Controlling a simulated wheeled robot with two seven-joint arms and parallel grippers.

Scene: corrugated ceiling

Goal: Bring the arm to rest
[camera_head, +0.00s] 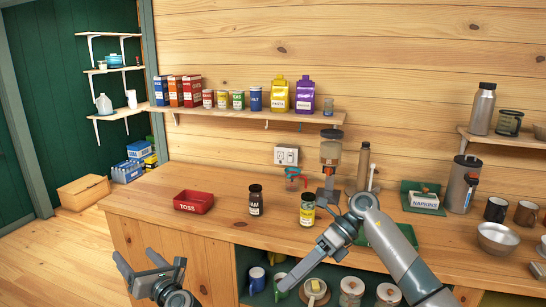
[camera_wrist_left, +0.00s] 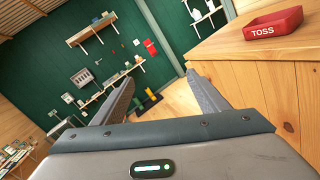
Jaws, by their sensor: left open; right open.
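My left gripper (camera_head: 150,261) is open and empty at the lower left of the head view, in front of the wooden counter (camera_head: 228,225). In the left wrist view its two fingers (camera_wrist_left: 158,92) stand wide apart with nothing between them; floor and green wall show beyond. My right gripper (camera_head: 304,230) is open over the counter's front edge, its arm coming in from the lower right. A dark-lidded jar with a yellow label (camera_head: 307,213) stands upright just beyond its fingers; I see no grip on it.
A red TOSS tray (camera_head: 194,201) sits on the counter's left; it also shows in the left wrist view (camera_wrist_left: 272,24). A dark jar (camera_head: 255,202), a blender-like container (camera_head: 331,150) and a napkin box (camera_head: 424,201) stand on the counter. Mugs and canisters (camera_head: 351,289) fill the shelf below.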

